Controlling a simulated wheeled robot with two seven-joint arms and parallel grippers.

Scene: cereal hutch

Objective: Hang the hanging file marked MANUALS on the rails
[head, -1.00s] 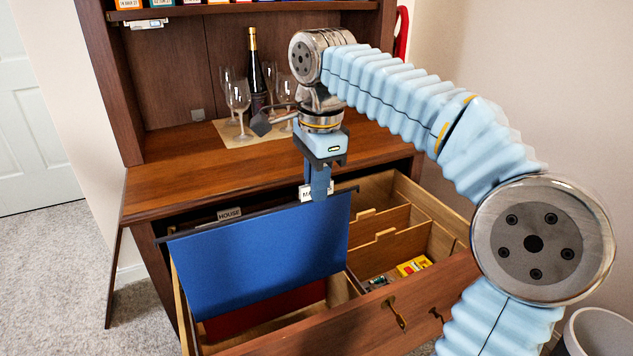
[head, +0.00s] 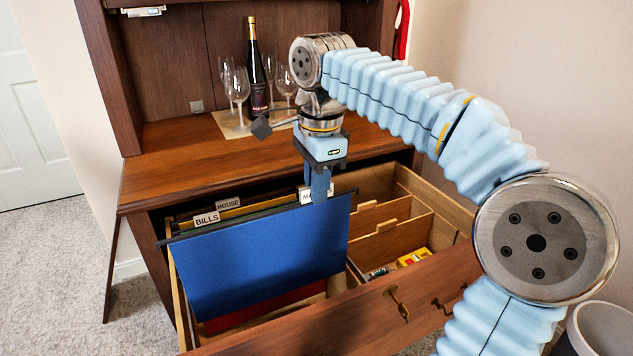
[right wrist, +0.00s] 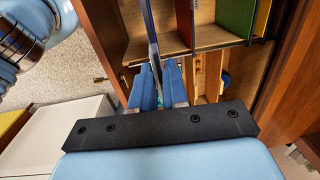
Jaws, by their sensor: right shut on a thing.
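The blue hanging file (head: 265,250) is held upright by its top edge over the front-left of the open drawer (head: 340,325). Its white tab (head: 306,197) shows only an "M"; the gripper hides the rest. My right gripper (head: 319,192) is shut on the top edge near the tab. In the right wrist view, the file (right wrist: 149,22) stands edge-on between the fingers (right wrist: 158,85). A thin dark bar runs along the file's top. The file hides much of the left bay and its rails; I cannot tell whether the bar touches them. My left gripper is not in view.
Files tabbed BILLS (head: 207,219) and HOUSE (head: 228,204) hang behind the blue one. A red panel (head: 265,307) shows below it. Wooden dividers (head: 395,240) and small items fill the right bay. A bottle (head: 256,75) and glasses stand on the desktop behind.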

